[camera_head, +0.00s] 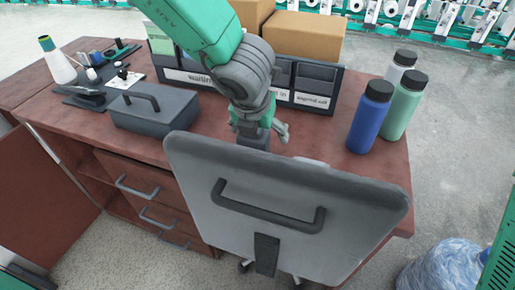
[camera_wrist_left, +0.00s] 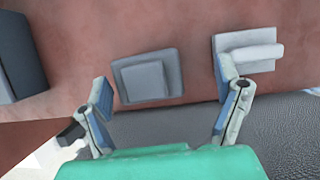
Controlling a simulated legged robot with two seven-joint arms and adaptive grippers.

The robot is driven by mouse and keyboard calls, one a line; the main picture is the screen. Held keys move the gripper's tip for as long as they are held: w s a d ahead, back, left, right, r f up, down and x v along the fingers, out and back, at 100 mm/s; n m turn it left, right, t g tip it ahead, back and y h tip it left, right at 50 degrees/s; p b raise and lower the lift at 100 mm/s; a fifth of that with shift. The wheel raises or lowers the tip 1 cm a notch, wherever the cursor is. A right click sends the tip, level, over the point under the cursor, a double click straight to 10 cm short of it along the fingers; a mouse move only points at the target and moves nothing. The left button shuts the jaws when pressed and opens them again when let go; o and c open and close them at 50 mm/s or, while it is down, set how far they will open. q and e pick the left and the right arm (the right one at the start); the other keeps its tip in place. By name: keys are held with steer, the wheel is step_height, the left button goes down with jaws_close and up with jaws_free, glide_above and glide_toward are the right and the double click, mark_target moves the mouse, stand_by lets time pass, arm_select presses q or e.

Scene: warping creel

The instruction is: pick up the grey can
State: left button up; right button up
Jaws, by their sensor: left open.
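I cannot clearly pick out a grey can in either view. My left gripper (camera_head: 258,130) is over the front part of the desk, just behind the chair back, and partly hidden by it. In the left wrist view the gripper (camera_wrist_left: 164,90) is open, with nothing held. A grey square item (camera_wrist_left: 147,77) with a smaller square on top lies on the desk, seen between the fingers. A lighter grey item (camera_wrist_left: 247,50) lies beyond the right finger. I cannot tell whether either is the can.
The grey chair back (camera_head: 285,205) stands against the desk front. A dark grey box with a handle (camera_head: 155,108) stands left. A blue bottle (camera_head: 370,117), a green bottle (camera_head: 404,105) and a pale bottle (camera_head: 397,70) stand right. Cardboard boxes (camera_head: 303,40) and an organizer (camera_head: 315,83) stand behind.

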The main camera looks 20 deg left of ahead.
arm_select(q)
steer(key=f, duration=0.1)
steer(key=w+a+f+b, duration=0.1)
steer(key=f, duration=0.1)
steer(key=a+f, duration=0.1)
steer(key=f, duration=0.1)
steer(key=shift+w+b, duration=0.15)
steer(key=shift+b, duration=0.15)
steer(key=shift+d, duration=0.5)
steer(key=c, duration=1.4)
steer(key=shift+a, duration=0.15)
steer(key=shift+a, duration=0.1)
steer(key=shift+c, duration=1)
